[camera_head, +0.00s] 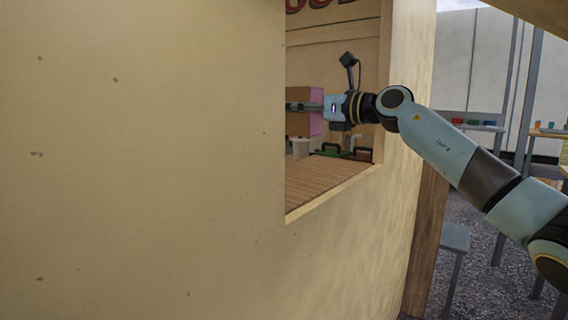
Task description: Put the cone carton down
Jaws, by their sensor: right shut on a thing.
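The cone carton (302,95), a brown box with a pink side, shows in the opening of the stall wall, partly cut off by the wall's edge on the left. My right gripper (300,106) reaches in through the opening from the right, its fingers pointing left and shut on the carton. The carton is above the slatted wooden counter (322,182); I cannot tell whether its underside touches anything. My left gripper is not in view.
A whitish container (301,149) stands just below the carton, and dark-handled green items (333,150) lie to its right. The cream stall wall (140,160) fills the left and frames the opening closely. The front of the counter is clear. A grey stool (455,237) stands outside.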

